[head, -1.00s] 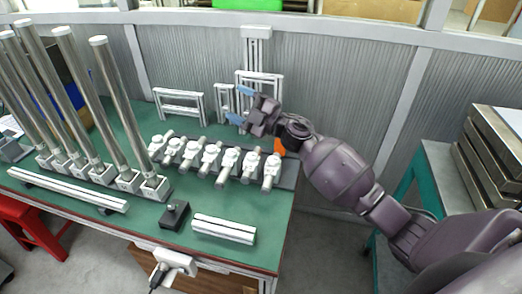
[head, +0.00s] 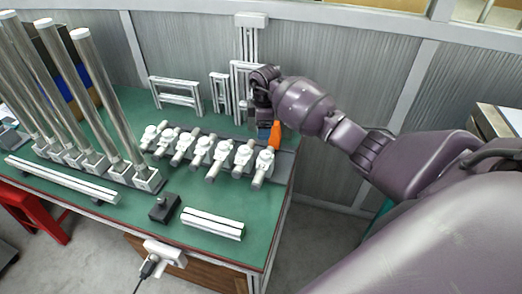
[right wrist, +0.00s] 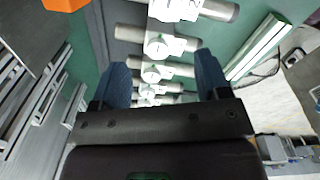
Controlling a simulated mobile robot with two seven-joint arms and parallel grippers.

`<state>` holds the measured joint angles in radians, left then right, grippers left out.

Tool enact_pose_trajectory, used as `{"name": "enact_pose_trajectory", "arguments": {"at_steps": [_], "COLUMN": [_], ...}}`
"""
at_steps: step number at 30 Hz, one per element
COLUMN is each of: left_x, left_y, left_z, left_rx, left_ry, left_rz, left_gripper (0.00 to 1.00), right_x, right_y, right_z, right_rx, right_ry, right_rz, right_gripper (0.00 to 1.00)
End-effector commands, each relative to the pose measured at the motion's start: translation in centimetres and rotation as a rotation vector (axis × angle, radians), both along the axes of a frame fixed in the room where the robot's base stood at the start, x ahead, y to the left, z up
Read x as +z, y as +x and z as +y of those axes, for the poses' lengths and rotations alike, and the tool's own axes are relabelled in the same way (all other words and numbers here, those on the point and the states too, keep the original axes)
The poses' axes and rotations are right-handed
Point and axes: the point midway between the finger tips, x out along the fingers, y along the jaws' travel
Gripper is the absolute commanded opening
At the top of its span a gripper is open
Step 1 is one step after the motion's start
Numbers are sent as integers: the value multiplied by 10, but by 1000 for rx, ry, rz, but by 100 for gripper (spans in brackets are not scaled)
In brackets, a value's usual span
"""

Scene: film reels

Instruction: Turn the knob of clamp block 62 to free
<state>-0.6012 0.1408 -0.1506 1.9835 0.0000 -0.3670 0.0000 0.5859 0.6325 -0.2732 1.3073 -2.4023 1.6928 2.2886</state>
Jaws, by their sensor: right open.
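A row of several white clamp blocks with knobs and grey cylindrical ends (head: 202,150) sits on a dark rail on the green table. No number is readable, so I cannot tell which is block 62. My right gripper (head: 258,112) is behind the right part of the row, above the table, partly hidden by its own wrist. In the right wrist view, its two blue fingers (right wrist: 162,72) are apart and empty, with the row of blocks (right wrist: 153,74) showing between and beyond them. My left gripper is not in view.
An orange piece (head: 274,137) stands at the rail's right end, close to my right gripper. Tall metal tubes (head: 108,105) stand at left. A black box with a knob (head: 164,207) and a white bar (head: 213,224) lie in front. White frames (head: 177,93) stand behind.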

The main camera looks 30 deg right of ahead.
Motion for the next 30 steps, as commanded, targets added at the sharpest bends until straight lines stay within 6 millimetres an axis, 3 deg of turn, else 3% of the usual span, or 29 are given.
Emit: {"name": "enact_pose_trajectory", "arguments": {"at_steps": [5,11,24,30], "left_x": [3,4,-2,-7], "left_y": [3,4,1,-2], "left_z": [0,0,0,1], "left_rx": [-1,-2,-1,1], "left_ry": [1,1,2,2], "left_rz": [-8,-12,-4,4], "left_gripper": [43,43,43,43], "right_x": [0,-8,-78,-100], "right_y": [-9,-9,-9,-9], "right_z": [-3,-2,-2,-2], "right_rx": [-151,-185,-183,-182], "right_ry": [-15,-12,-9,-9], "right_rz": [57,58,58,55], "right_gripper": [69,69,69,69]}}
